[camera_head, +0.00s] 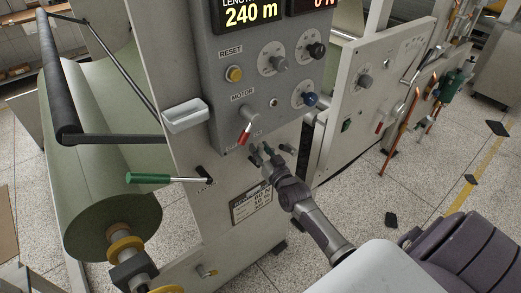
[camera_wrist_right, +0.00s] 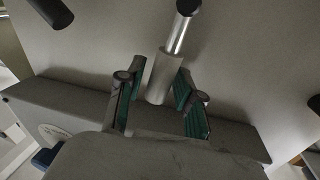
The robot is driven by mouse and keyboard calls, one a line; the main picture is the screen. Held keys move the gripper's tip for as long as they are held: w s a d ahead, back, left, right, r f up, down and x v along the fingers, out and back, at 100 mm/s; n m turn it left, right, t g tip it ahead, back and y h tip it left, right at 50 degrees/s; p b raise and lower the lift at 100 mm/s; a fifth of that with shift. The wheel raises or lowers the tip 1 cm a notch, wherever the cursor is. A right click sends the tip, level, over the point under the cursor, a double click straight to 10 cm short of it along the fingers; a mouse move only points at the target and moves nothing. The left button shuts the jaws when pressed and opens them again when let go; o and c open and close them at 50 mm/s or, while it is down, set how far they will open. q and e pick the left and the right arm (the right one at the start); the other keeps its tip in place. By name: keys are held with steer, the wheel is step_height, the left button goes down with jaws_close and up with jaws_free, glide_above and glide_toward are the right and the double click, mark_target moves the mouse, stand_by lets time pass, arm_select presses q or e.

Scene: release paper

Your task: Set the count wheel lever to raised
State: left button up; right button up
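My right gripper (camera_head: 262,156) is just below the grey control box, in front of the pale machine frame. In the right wrist view its two green-padded fingers (camera_wrist_right: 158,92) stand apart on either side of a grey sleeve on a shiny metal rod (camera_wrist_right: 163,76). The left finger shows a gap to the sleeve; I cannot tell whether the right one touches it. In the head view the gripper hides most of this part, and I cannot tell for sure that it is the count wheel lever. A green-handled lever (camera_head: 150,178) sticks out to the left, roughly level. My left gripper is not in view.
The control box (camera_head: 262,90) carries knobs and a red-tipped motor switch (camera_head: 245,128) just above the gripper. A large green paper roll (camera_head: 100,150) is at the left. A white tray-like handle (camera_head: 186,114) juts out nearby.

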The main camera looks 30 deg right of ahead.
jaws_close()
steer(key=shift+a, duration=0.1)
steer(key=shift+s+a+f+n+t+y+b, duration=0.1)
steer(key=shift+a+f+n+t+y+b, duration=0.3)
steer(key=shift+a+n+b, duration=1.15)
steer(key=shift+s+a+f+n+t+y+b, duration=0.15)
steer(key=shift+a+f+n+t+b, duration=0.25)
steer(key=shift+n, duration=2.4)
steer(key=shift+a+f+n+t+y+b, duration=0.45)
steer(key=shift+a+n+b, duration=0.5)
steer(key=shift+n, duration=1.2)
steer(key=shift+a, duration=0.15)
steer(key=shift+f, duration=0.1)
steer(key=shift+o, duration=1.9)
jaws_free()
